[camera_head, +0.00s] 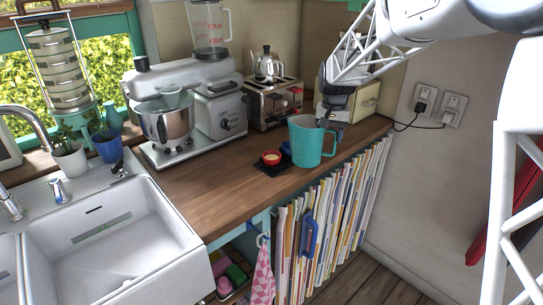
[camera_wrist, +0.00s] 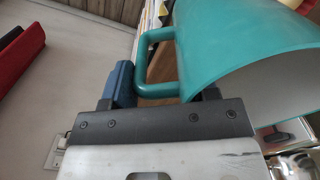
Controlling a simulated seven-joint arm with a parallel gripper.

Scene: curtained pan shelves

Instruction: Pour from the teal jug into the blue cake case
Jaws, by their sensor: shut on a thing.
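The teal jug (camera_head: 309,146) is about upright near the counter's front edge in the head view; I cannot tell whether its base touches the wood. My gripper (camera_head: 331,121) is shut on the jug at its handle side. The jug wall (camera_wrist: 240,45) and its handle (camera_wrist: 157,62) fill much of the wrist view, with the fingers (camera_wrist: 160,92) at the handle. The blue cake case (camera_head: 286,149) shows only as a sliver just left of the jug, which hides most of it. The jug's contents are not visible.
A red case (camera_head: 271,157) with pale yellow inside sits on a small black tray (camera_head: 270,169) left of the jug. A toaster (camera_head: 272,103), a stand mixer (camera_head: 190,100) and a cream box (camera_head: 367,99) stand behind. Bare wooden counter (camera_head: 215,190) lies to the left, then the sink.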

